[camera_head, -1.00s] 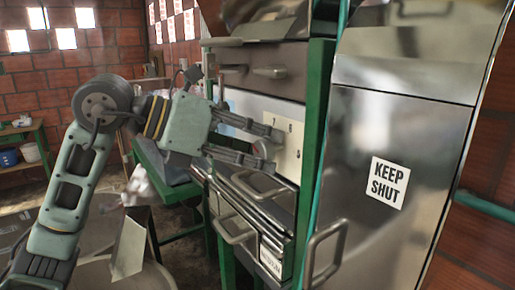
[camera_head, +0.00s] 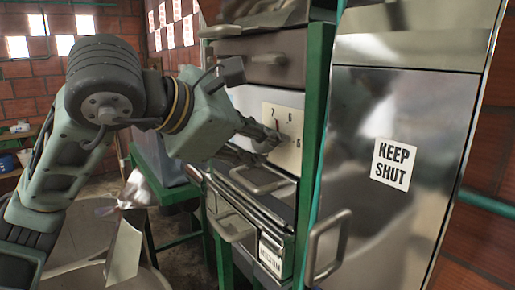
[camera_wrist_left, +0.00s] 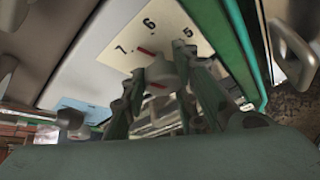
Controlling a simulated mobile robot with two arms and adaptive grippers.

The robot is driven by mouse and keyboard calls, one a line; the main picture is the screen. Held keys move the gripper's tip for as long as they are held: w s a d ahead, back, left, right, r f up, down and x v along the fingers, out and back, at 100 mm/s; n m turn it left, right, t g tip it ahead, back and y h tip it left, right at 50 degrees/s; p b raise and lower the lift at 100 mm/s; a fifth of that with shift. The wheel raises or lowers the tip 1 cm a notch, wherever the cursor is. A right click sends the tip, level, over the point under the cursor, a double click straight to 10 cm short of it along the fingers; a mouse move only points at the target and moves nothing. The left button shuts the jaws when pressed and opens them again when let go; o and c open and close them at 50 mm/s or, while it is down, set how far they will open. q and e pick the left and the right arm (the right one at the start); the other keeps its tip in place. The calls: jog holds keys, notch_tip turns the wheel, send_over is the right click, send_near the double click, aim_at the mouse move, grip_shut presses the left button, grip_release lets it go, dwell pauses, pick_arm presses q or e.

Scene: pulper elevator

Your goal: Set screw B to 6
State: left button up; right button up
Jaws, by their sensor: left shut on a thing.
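A pale number plate (camera_head: 296,150) with the figures 7, 6 and 5 is on the green-framed machine. It also shows in the left wrist view (camera_wrist_left: 115,50). A round grey knob (camera_wrist_left: 160,72) is in front of the plate, between the fingers of my left gripper (camera_wrist_left: 158,82). The left gripper is shut on the knob. In the head view the left gripper (camera_head: 266,143) partly hides the knob. A red mark on the plate side of the knob lies between 7 and 6, and another red mark is on the knob's face. My right gripper is not in view.
A metal cabinet (camera_head: 395,120) with a KEEP SHUT label stands right of the plate. A green post (camera_head: 314,130) stands between them. Metal handles (camera_head: 262,180) stick out below the plate, and a grey drawer-like panel (camera_head: 275,58) is above it.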

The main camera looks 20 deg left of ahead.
pick_arm(q)
jog(key=m+t+y+b, duration=0.1)
jog(key=m+t+b, duration=0.1)
jog(key=b, duration=0.1)
jog(key=m+t+y+b, duration=0.1)
jog(key=m+b, duration=0.2)
jog(key=b, duration=0.1)
jog(key=shift+s+r+t+b, duration=0.15)
jog(key=shift+r+t+b, duration=0.15)
jog(key=shift+r+t, duration=0.1)
jog(key=shift+r, duration=0.1)
jog(key=o, duration=0.8)
jog(key=shift+o, duration=1)
jog(key=shift+d+f, duration=0.1)
jog(key=shift+f, duration=0.1)
jog(key=shift+f, duration=0.1)
jog(key=v, duration=1.2)
